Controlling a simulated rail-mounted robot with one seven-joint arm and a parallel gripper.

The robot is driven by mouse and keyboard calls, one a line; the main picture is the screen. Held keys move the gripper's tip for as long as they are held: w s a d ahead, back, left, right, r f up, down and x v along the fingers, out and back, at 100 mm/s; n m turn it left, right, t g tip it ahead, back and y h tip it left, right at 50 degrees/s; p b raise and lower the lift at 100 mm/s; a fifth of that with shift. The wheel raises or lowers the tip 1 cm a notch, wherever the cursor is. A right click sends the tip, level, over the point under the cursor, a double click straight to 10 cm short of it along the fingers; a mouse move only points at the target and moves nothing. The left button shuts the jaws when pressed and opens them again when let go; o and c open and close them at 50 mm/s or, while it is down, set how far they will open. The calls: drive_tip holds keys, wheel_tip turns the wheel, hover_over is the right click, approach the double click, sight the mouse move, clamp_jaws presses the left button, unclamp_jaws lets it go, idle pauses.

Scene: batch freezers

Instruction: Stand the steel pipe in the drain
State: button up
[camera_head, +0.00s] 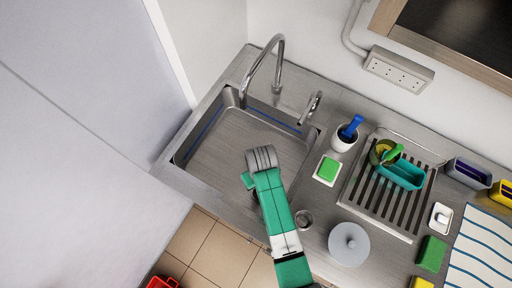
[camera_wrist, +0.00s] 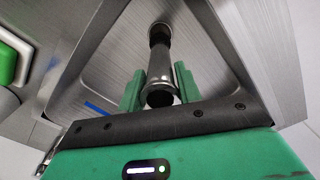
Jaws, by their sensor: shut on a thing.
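The steel pipe (camera_wrist: 158,68) is a short grey metal tube in the wrist view, between the two green fingers of my gripper (camera_wrist: 160,86). My gripper is shut on it near its closer, open end. Its far end meets a dark round shape (camera_wrist: 158,32) over the sink floor, which looks like the drain. I cannot tell whether the pipe is in it or only above it. In the head view my wrist (camera_head: 262,159) is over the front right of the sink basin (camera_head: 215,155).
A curved faucet (camera_head: 279,65) and a tap handle (camera_head: 311,108) stand behind the basin. To its right are a white cup with a blue brush (camera_head: 350,130), a green sponge (camera_head: 328,169), a dish rack (camera_head: 385,180) and a round grey lid (camera_head: 349,243). The basin's left part is clear.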

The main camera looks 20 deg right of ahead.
drive_tip(key=shift+f+b, duration=2.9)
drive_tip(key=shift+b, duration=0.05)
drive_tip(key=shift+r+p, duration=0.15)
drive_tip(key=shift+p, duration=0.5)
drive_tip(key=shift+f+b, duration=0.5)
drive_tip(key=shift+f, duration=0.25)
drive_tip(key=o, duration=0.6)
wheel_tip(320, 180, up, 11)
drive_tip(key=p, duration=1.1)
drive_tip(key=shift+r, duration=0.15)
